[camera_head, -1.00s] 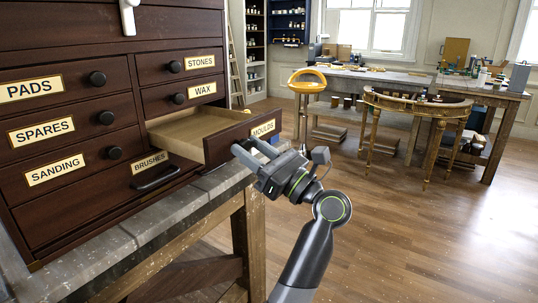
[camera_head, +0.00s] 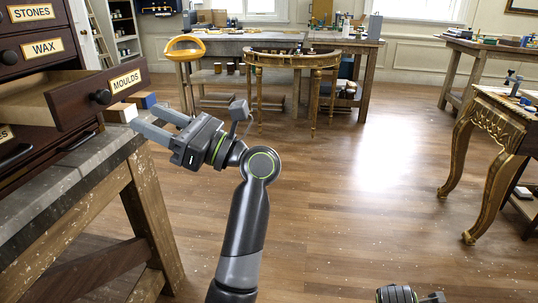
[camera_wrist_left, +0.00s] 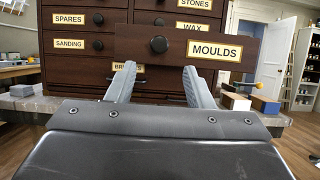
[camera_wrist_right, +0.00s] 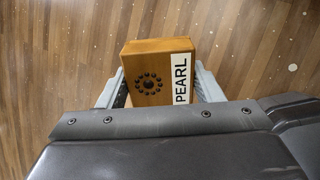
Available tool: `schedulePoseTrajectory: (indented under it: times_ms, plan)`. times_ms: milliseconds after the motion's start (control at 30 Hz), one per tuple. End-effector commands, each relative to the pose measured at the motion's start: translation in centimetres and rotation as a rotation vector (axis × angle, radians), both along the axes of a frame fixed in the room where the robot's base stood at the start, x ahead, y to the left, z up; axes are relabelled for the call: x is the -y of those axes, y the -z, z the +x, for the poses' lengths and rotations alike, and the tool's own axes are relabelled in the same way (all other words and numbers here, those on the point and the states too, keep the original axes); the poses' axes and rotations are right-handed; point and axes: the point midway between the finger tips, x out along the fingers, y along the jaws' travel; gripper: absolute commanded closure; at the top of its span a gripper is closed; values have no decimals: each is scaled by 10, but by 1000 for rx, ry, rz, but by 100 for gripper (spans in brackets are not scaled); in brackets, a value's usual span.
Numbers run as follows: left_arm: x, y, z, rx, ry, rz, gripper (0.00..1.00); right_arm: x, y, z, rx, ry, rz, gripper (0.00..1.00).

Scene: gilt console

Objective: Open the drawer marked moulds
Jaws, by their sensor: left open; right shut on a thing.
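The drawer marked MOULDS (camera_head: 68,112) stands pulled out from the dark wooden cabinet, its pale empty-looking inside partly in view. Its round black knob (camera_head: 102,97) is bare; it also shows in the left wrist view (camera_wrist_left: 159,44). My left gripper (camera_head: 147,118) is open and empty, in front of and below the drawer front, apart from the knob. In the left wrist view its fingers (camera_wrist_left: 159,74) point at the drawer front. My right gripper (camera_wrist_right: 159,78) is shut on an orange-brown box marked PEARL (camera_wrist_right: 150,77), above the floor.
The worktop (camera_head: 60,185) under the cabinet ends just below my left gripper, with small blocks (camera_head: 122,112) near its edge. A yellow-topped stool (camera_head: 184,47) and gilt console (camera_head: 290,62) stand beyond. Gilt-legged table (camera_head: 505,110) at right. The middle floor is clear.

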Motion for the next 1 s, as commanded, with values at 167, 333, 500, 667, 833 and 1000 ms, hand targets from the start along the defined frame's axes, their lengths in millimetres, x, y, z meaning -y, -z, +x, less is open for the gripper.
schedulePoseTrajectory:
  times_ms: [167,333,500,667,833,1000]
  plan:
    - [21,12,-1,-1,2,0,53,0,19,0,1,0,0,64]
    - [30,13,-2,1,1,0,53,0,24,0,1,0,0,64]
    - [31,12,-2,0,0,1,53,0,24,0,1,0,0,64]
    - [31,12,-2,0,0,1,53,0,23,0,1,0,0,64]
    - [31,12,-2,0,0,1,53,0,23,0,1,0,0,64]
    - [27,13,-1,-30,-3,49,53,0,24,0,1,0,0,64]
